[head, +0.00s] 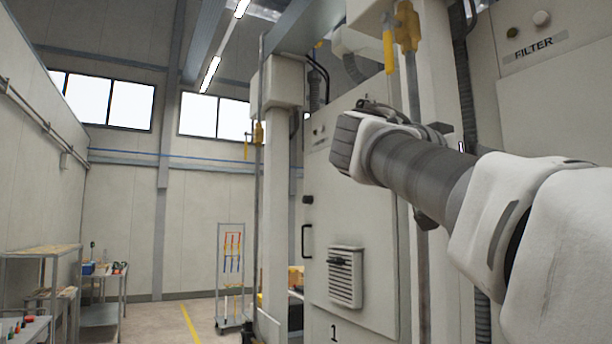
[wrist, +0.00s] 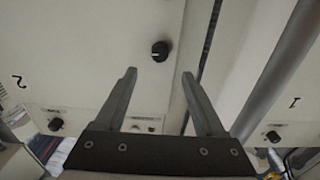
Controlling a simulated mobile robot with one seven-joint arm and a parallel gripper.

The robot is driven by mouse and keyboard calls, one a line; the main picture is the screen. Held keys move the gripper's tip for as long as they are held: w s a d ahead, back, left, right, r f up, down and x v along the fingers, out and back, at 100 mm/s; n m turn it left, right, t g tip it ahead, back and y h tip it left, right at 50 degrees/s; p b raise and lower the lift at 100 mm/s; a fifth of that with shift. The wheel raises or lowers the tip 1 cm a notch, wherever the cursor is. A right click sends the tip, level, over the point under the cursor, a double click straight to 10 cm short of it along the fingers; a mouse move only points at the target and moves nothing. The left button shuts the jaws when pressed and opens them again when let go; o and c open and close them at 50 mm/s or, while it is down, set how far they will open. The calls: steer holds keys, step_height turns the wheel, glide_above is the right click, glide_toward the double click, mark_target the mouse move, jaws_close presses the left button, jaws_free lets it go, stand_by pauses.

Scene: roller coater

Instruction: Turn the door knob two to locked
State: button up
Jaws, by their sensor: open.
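A black round knob (wrist: 160,50) with a pale pointer line shows in the wrist view on a light cabinet panel. A "2" mark (wrist: 18,80) is on the left of that panel, so this may be door knob two; I cannot be sure. My gripper (wrist: 160,73) is open and empty. Its two dark fingers point toward the knob, which appears between and just beyond the fingertips, apart from them. In the head view my arm reaches in from the right, and the fingers cannot be made out there.
Other black knobs show at the lower left (wrist: 55,124) and lower right (wrist: 273,136) of the wrist view. A grey vertical pipe (wrist: 280,75) runs to the right of the gripper.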

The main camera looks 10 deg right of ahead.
steer(key=p+x, duration=0.2)
steer(key=x, duration=0.8)
steer(key=shift+d, duration=0.25)
steer(key=shift+w, duration=0.1)
jaws_close()
